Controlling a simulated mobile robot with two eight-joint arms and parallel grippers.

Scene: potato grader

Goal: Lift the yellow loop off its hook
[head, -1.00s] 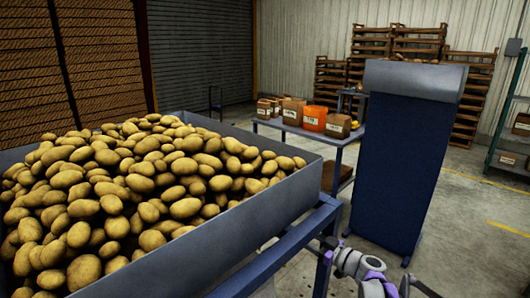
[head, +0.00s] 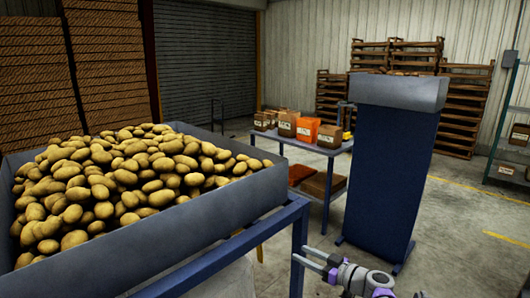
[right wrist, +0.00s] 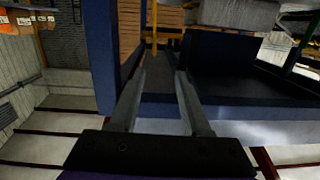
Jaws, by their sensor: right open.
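A narrow yellow strip (head: 260,252), perhaps part of the yellow loop, shows below the blue frame of the potato bin in the head view. No hook can be made out. A thin upright yellow strip (right wrist: 154,22) also shows beyond the fingers in the right wrist view; I cannot tell if it is the same thing. My right gripper (head: 299,257) is open beside the blue frame leg, to the right of the strip and apart from it. Its two fingers (right wrist: 160,78) show with nothing between them. My left gripper is out of view.
The grey bin (head: 165,232) full of potatoes stands on a blue frame (head: 285,222) at the left. A tall blue panel unit (head: 388,180) stands at the right. Behind, a table (head: 315,149) holds several boxes. Floor is clear at the right.

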